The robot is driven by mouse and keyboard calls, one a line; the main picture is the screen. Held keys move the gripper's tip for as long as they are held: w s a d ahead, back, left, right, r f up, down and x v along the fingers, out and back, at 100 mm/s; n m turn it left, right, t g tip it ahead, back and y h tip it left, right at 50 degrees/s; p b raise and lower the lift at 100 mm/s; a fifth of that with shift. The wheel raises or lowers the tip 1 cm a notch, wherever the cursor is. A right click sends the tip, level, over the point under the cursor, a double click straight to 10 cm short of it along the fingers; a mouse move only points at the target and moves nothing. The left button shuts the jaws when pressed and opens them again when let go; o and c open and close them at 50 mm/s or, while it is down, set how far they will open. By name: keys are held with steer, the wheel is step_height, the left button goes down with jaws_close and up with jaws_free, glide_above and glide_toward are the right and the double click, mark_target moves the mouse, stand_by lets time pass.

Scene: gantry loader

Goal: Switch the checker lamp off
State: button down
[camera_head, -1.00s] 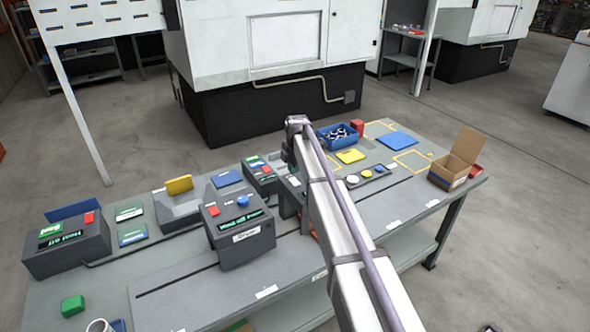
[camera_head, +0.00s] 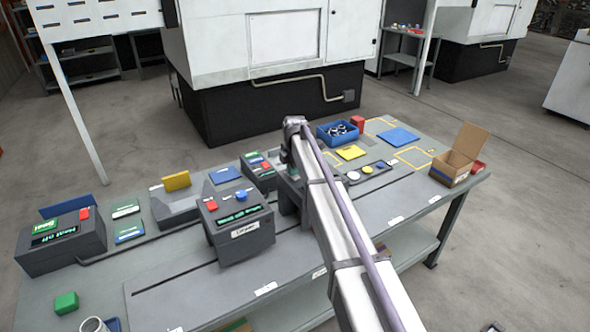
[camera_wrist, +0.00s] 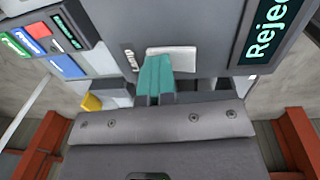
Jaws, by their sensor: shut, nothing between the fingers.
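In the wrist view my gripper (camera_wrist: 157,62) is shut, its teal fingers together and empty. The fingertips overlap the lower edge of a pale silver plate (camera_wrist: 172,58) on the face of a dark grey unit (camera_wrist: 210,42). I cannot tell whether they touch it. A display (camera_wrist: 268,32) on the unit reads "Rejec", cut off by the frame edge. No lit lamp can be made out.
In the head view a dark box with red and blue buttons (camera_head: 240,240) stands left of my arm. Another dark box (camera_head: 60,250) is at far left. A blue bin (camera_head: 322,136) and an open carton (camera_head: 447,170) stand to the right. The front bench strip is mostly clear.

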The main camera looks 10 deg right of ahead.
mark_target(298, 178)
steer(key=shift+s+d+r, duration=0.2)
steer(key=shift+s+d, duration=0.25)
steer(key=shift+s, duration=0.2)
steer(key=shift+a, duration=0.1)
step_height(298, 178, up, 14)
steer(key=s+p, duration=0.1)
steer(key=p, duration=1.3)
steer(key=shift+s+d, duration=0.25)
steer(key=shift+d, duration=0.1)
steer(key=shift+f, duration=0.1)
